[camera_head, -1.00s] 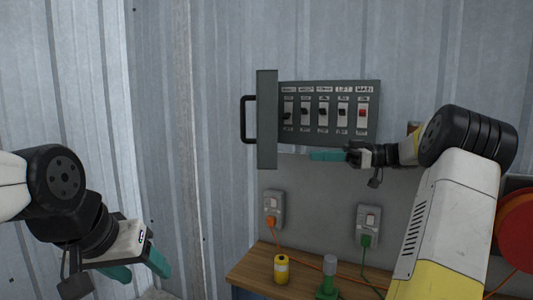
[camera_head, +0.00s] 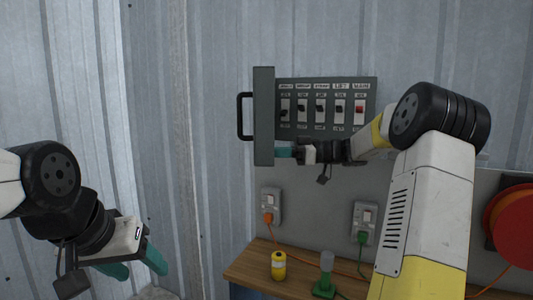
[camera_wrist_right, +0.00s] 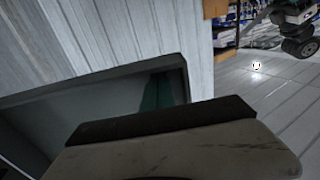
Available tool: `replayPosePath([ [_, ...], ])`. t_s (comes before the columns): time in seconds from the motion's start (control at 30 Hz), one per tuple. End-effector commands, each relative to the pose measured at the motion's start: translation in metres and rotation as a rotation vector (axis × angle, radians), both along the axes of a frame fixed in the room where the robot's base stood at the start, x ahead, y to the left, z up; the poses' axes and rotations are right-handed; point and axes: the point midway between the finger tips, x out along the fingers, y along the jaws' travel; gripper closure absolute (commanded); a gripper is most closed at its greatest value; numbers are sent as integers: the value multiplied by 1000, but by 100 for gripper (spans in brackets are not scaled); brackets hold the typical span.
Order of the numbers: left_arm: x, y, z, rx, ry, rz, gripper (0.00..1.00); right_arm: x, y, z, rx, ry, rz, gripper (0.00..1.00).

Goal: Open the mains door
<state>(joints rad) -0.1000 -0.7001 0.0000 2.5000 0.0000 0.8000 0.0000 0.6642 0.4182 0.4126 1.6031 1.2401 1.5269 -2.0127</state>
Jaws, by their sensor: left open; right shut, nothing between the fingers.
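The mains door (camera_head: 264,118) is a grey-green panel with a black handle (camera_head: 241,116) on its left side. It stands swung open, seen nearly edge-on, left of the switch panel (camera_head: 325,108) with its row of labelled switches. My right gripper (camera_head: 284,150) is shut and empty at the lower inner side of the door; its tip is partly hidden, and I cannot tell whether it touches. In the right wrist view the grey-green door (camera_wrist_right: 95,95) is close ahead, with a teal finger (camera_wrist_right: 158,92) against it. My left gripper (camera_head: 138,268) is open and empty at the lower left, away from the door.
Below are two wall sockets (camera_head: 270,205) (camera_head: 364,222) with orange and green plugs. A wooden bench (camera_head: 245,268) holds a yellow canister (camera_head: 279,266) and a green-based item (camera_head: 325,278). A red reel (camera_head: 515,225) hangs at right. Space left of the door is clear.

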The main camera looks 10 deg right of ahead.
Motion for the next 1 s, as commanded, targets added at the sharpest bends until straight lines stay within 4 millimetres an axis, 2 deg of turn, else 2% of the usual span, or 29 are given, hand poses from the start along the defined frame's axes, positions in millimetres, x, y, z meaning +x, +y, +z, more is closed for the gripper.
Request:
replayPosePath([
  [0.33,0,0,0,0,0,0,43,1,4,0,0,0,2,100],
  [0.47,0,0,0,0,0,0,43,7,28,0,0,0,4,100],
  [0.6,0,0,0,0,0,0,43,19,63,1,0,0,-63,100],
  [0.7,0,0,0,0,0,0,43,30,83,0,-1,1,-92,100],
  [0.83,0,0,0,0,0,0,43,38,96,0,0,1,-95,100],
  [1.0,0,0,0,0,0,0,43,40,99,0,0,0,-97,100],
])
